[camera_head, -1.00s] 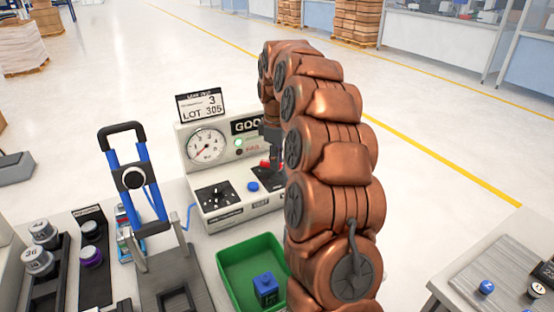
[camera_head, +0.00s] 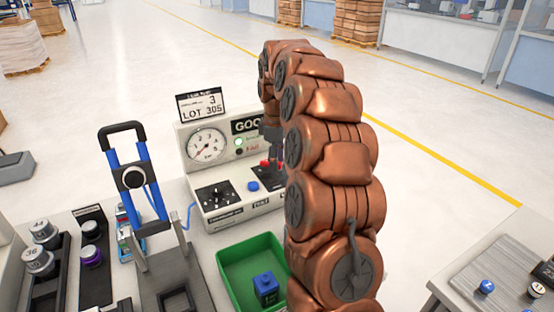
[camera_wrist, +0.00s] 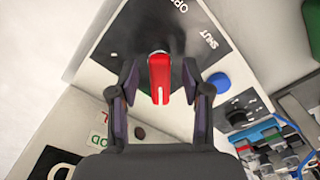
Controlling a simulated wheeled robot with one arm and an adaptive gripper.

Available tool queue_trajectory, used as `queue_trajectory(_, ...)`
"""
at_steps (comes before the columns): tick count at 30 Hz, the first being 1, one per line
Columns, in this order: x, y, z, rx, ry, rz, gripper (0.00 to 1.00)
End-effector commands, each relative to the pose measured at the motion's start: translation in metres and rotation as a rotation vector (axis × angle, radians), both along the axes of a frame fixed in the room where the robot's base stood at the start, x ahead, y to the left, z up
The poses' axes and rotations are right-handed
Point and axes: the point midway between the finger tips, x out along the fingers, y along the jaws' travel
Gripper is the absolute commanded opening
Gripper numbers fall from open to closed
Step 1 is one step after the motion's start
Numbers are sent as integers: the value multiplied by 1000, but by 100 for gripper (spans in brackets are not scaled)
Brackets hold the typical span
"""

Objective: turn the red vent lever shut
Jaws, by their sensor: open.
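The red vent lever (camera_wrist: 158,80) sits on a dark plate on the test panel, with the words OPEN and SHUT printed beside it in the wrist view. My gripper (camera_wrist: 159,90) is open, with one finger on each side of the lever and a visible gap to each finger. In the head view the red lever (camera_head: 265,163) shows only in part beside my gripper (camera_head: 273,160). My arm and fingers hide the rest of it there.
A blue button (camera_head: 253,186) is near the lever, and a pressure gauge (camera_head: 206,146) is to the left on the panel. A green bin (camera_head: 228,262) holding a blue block (camera_head: 265,288) stands in front.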

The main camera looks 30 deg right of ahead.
Motion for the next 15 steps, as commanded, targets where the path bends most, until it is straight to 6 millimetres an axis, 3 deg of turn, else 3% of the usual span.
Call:
queue_trajectory(8, 0, 0, 11, -1, -1, 0, 48)
queue_trajectory(15, 1, 0, 38, -1, -2, 0, 48)
